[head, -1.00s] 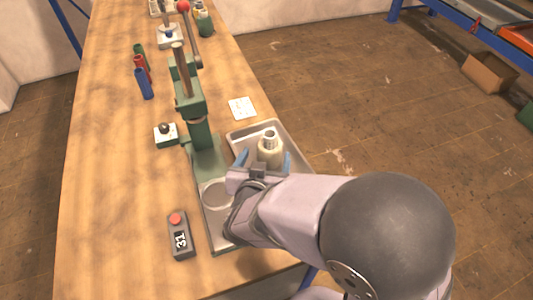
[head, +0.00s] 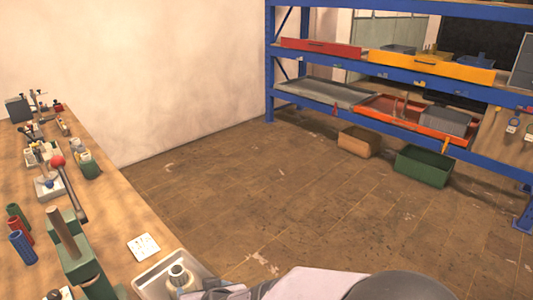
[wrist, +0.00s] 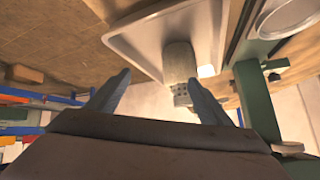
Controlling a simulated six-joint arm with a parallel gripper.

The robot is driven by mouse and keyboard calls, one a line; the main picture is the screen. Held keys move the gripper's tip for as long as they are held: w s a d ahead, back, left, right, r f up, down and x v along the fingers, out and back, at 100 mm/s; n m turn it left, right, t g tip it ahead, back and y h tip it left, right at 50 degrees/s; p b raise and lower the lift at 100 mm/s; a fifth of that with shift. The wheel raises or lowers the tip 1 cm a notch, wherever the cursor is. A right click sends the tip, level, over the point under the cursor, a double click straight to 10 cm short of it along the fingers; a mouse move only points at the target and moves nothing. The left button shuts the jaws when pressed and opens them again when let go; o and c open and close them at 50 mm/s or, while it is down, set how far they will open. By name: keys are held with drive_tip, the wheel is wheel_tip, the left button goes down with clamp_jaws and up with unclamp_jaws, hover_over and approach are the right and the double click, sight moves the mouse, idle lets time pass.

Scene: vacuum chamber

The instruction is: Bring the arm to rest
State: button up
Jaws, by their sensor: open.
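My gripper (wrist: 158,77) is open in the wrist view, its two blue-grey fingers spread with nothing held between them. The fingers are not clearly seen there.
A green press (head: 80,262) stands on the wooden bench (head: 115,215) left of the tray. A white card (head: 143,246) and blue, red and green cylinders lie or stand near it. Blue shelving (head: 400,60) with trays and bins stands across open floor.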

drive_tip(key=s+d+m+g+h, duration=0.1)
drive_tip(key=s+d, duration=0.3)
drive_tip(key=d, duration=0.6)
drive_tip(key=s+d+f+m+g+h+p, duration=0.1)
drive_tip(key=s+d+g, duration=0.3)
drive_tip(key=d, duration=0.6)
drive_tip(key=s+d+f+m+g+h, duration=0.1)
drive_tip(key=s+d+g+h, duration=0.1)
drive_tip(key=d, duration=0.8)
drive_tip(key=s+g, duration=0.1)
drive_tip(key=s, duration=0.1)
drive_tip(key=shift+s+f+h+p, duration=0.25)
drive_tip(key=shift+s+h+p, duration=0.1)
drive_tip(key=shift+h+p, duration=0.05)
